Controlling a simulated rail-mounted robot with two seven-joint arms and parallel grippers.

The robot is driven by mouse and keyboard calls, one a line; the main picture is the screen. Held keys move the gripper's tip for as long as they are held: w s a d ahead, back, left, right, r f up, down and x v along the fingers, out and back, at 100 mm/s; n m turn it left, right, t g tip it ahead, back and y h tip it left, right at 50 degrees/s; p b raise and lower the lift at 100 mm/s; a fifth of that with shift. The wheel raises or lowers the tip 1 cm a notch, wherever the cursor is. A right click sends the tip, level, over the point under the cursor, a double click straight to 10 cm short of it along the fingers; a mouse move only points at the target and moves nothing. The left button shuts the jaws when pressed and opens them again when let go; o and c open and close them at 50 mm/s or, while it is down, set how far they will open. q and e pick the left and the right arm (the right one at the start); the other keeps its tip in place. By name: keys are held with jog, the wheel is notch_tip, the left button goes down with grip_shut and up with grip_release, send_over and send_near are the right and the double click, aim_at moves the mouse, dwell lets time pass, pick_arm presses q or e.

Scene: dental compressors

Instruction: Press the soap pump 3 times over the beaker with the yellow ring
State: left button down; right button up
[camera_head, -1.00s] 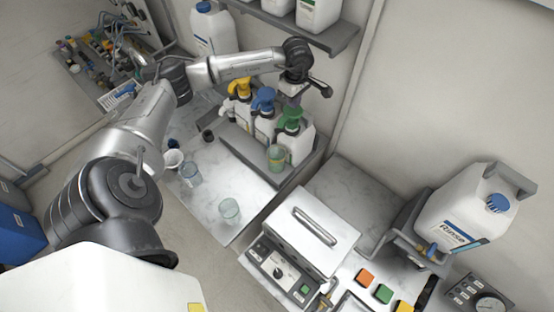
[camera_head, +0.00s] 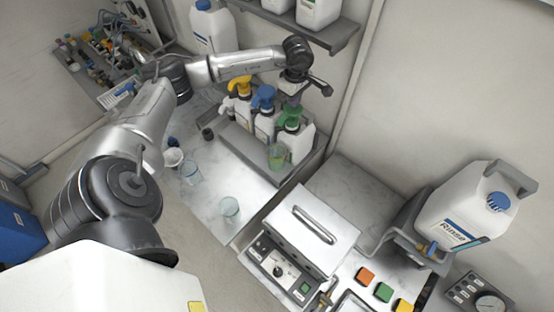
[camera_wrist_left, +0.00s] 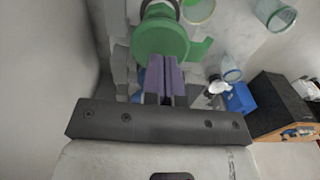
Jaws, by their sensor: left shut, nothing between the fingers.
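Three white pump bottles stand in a row on a grey rack, with yellow (camera_head: 240,86), blue (camera_head: 264,98) and green (camera_head: 291,118) pump heads. A beaker with a yellowish ring (camera_head: 277,157) stands at the front of the green-headed bottle (camera_head: 300,144), below its spout. My left gripper (camera_head: 292,100) is shut and empty, pointing down just over the green head. In the left wrist view, its purple fingers (camera_wrist_left: 161,80) are at the edge of the round green head (camera_wrist_left: 160,38); I cannot tell whether they touch. The ringed beaker (camera_wrist_left: 199,10) is partly cut off there.
Two clear beakers (camera_head: 190,172) (camera_head: 230,209) and a white cup (camera_head: 173,158) stand on the pale counter (camera_head: 215,188). A white device with a handle (camera_head: 312,226) is at the front right. A shelf (camera_head: 330,40) with white jugs hangs above the bottles.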

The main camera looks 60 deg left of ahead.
aim_at(293, 109)
pick_arm(q)
jog(key=shift+f+b, duration=1.1)
jog(key=shift+f, duration=0.4)
jog(key=shift+f+b, duration=0.8)
jog(key=shift+f, duration=0.25)
jog(key=shift+r, duration=0.25)
jog(key=shift+r+p, duration=1)
jog(key=shift+r, duration=0.35)
jog(key=shift+r+p, duration=0.65)
jog(key=shift+r, duration=0.55)
jog(key=shift+f, duration=0.25)
